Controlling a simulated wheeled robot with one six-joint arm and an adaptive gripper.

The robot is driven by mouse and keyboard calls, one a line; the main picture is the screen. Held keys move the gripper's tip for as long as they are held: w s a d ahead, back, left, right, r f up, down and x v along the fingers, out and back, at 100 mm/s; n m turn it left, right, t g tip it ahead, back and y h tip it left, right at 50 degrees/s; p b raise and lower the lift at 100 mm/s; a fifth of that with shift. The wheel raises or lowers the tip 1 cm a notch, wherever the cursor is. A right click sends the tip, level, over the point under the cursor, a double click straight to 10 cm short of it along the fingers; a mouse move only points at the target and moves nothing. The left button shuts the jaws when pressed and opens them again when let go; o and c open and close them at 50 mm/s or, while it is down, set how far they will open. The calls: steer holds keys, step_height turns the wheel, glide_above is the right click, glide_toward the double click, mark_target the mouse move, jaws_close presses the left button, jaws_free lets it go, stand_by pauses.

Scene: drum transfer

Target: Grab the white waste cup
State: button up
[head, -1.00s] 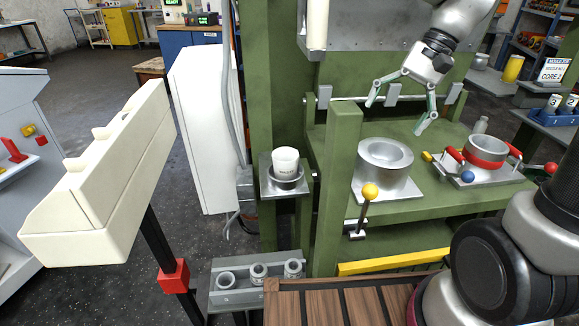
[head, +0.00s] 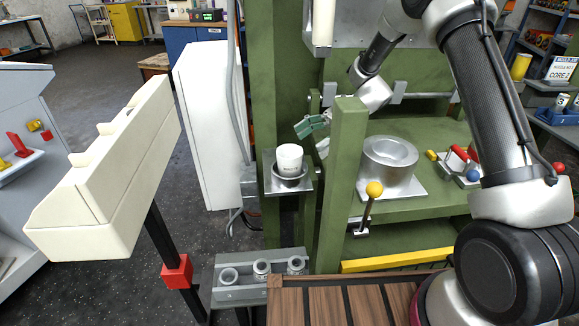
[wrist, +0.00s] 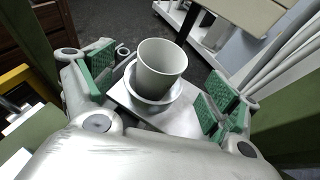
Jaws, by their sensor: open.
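The white waste cup (head: 289,158) stands upright in a round metal holder (head: 289,182) on a small plate fixed to the left of the green machine. My gripper (head: 316,130) is just right of the cup and a little above it, partly hidden behind a green post. In the wrist view the cup (wrist: 161,66) sits ahead of and between the open green-padded fingers (wrist: 158,92), touching neither. The gripper is empty.
The green post (head: 347,155) stands close to my gripper's right side. A large metal cylinder (head: 388,165) and a yellow-knobbed lever (head: 374,189) are to its right. A grey rack with several small cups (head: 262,281) is below. A cream box (head: 110,180) stands left.

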mark_target(279, 159)
steer(key=x, duration=0.5)
steer(key=shift+a+r, duration=0.2)
steer(key=shift+a, duration=0.25)
steer(key=c, duration=0.9)
